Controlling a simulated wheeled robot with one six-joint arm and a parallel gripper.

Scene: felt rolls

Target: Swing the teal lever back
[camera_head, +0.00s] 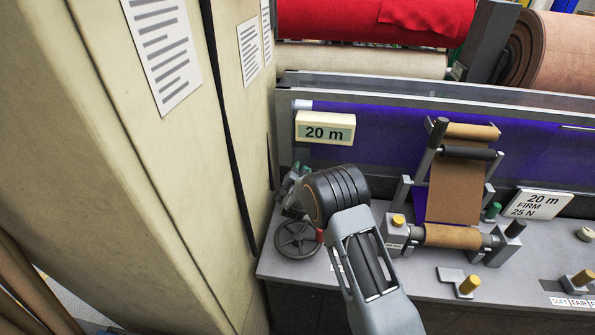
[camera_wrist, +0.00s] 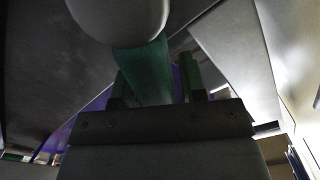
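The teal lever (camera_wrist: 148,75) shows in the wrist view as a dark teal bar. It runs down from a grey rounded end (camera_wrist: 120,18) to the space between the two fingers of my gripper (camera_wrist: 158,88). The fingers stand apart, one on each side of the bar, and a narrow gap shows at the right finger. Contact at the left finger is unclear in the dim light. In the head view my arm's dark wrist hides most of the gripper and the lever, at the bench's left end beside the cream cabinet.
A handwheel (camera_head: 297,240) sits just below my wrist. The cream cabinet (camera_head: 130,150) stands close on the left. A "20 m" display (camera_head: 325,128) is above. A brown felt roller frame (camera_head: 453,190), a green knob (camera_head: 493,210) and yellow knobs (camera_head: 469,285) lie to the right.

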